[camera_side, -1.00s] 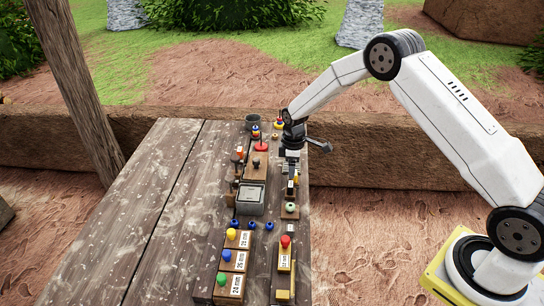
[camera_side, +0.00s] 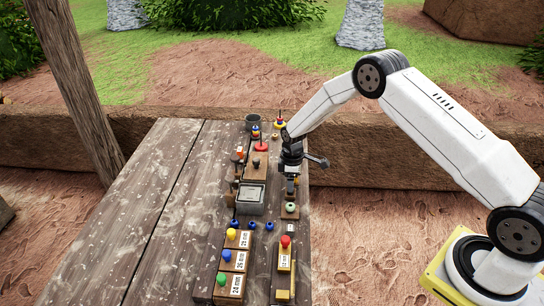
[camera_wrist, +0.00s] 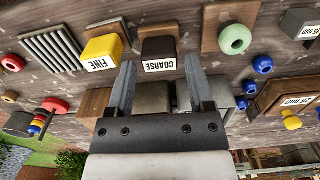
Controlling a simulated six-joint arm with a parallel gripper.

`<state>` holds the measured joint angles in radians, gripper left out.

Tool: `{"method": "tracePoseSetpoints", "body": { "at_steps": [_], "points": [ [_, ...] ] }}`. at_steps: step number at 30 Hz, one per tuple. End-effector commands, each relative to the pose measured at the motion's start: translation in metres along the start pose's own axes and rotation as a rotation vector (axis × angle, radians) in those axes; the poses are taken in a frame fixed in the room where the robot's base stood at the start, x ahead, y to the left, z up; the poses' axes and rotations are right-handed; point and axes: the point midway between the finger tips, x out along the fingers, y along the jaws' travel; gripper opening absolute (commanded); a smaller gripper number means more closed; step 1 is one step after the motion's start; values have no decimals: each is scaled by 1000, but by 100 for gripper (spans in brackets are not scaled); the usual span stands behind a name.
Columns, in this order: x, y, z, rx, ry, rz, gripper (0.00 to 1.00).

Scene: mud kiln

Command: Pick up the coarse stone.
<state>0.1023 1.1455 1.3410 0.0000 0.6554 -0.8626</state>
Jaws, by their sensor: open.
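The coarse stone (camera_wrist: 158,48) is a dark brown block with a white COARSE label, upside down in the wrist view. It sits on the table between a yellow block labelled FINE (camera_wrist: 102,48) and a wooden plate with a green ring. My gripper (camera_wrist: 160,72) is open and empty, its two fingers apart in front of the stone's labelled face. The fingers do not appear to touch the stone. In the side view my gripper (camera_side: 291,183) is low over the right side of the table, where I cannot make out the coarse stone clearly.
The green ring (camera_side: 290,208) on its plate stands close in front of my gripper. A grey box (camera_side: 250,212) is to its left. Numbered blocks with coloured knobs (camera_side: 231,262) stand at the table's front. The left part of the table (camera_side: 165,220) is clear.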

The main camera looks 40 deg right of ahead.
Motion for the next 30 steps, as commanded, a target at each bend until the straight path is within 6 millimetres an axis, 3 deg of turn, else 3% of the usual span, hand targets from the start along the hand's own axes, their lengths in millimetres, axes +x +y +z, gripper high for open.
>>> {"method": "tracePoseSetpoints", "body": {
  "at_steps": [7, 23, 26, 30],
  "points": [
    [19, 0, 0, 0, 0, 0, 68],
    [20, 0, 0, 0, 1, 1, 68],
    [20, 0, 0, 0, 1, 1, 42],
    [20, 0, 0, 0, 1, 1, 0]
  ]
}}
